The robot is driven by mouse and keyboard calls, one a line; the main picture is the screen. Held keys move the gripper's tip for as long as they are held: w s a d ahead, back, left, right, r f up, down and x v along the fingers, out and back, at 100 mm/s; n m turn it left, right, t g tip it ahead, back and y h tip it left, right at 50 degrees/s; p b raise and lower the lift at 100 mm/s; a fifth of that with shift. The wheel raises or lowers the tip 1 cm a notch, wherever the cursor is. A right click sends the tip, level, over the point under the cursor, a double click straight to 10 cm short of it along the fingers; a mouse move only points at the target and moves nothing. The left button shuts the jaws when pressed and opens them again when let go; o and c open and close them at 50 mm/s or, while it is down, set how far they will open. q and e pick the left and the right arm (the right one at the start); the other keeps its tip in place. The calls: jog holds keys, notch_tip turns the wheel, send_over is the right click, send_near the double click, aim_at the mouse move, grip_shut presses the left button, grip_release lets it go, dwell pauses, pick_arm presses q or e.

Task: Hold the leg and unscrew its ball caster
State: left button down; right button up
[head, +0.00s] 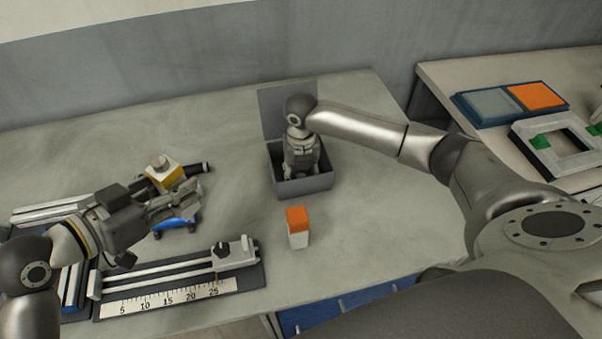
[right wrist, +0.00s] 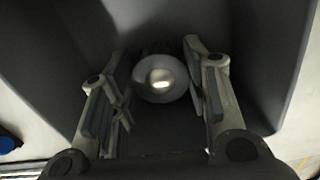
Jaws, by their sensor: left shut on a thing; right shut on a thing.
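The ball caster (right wrist: 160,80) shows in the right wrist view as a shiny ball in a pale round collar. It is between the fingers of my right gripper (right wrist: 157,103), which is shut on it. In the head view my right gripper (head: 301,172) points down inside a grey open box and hides the caster. My left gripper (head: 182,205) is shut at the left of the table, with the thing in it mostly hidden by the fingers. A blue piece (head: 178,223) with dark ends shows just under the fingers; I cannot tell whether it belongs to the leg.
The grey box (head: 318,184) has walls around my right gripper. An orange-and-white block (head: 298,228) stands in front of it. A yellow-and-white block (head: 164,177) and a dark rod (head: 198,168) are behind my left gripper. A ruled slide fixture (head: 170,300) lies in front.

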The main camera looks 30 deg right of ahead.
jog(key=shift+d+f, duration=0.1)
jog(key=shift+f, duration=0.1)
jog(key=o, duration=1.1)
jog(key=shift+r, duration=0.1)
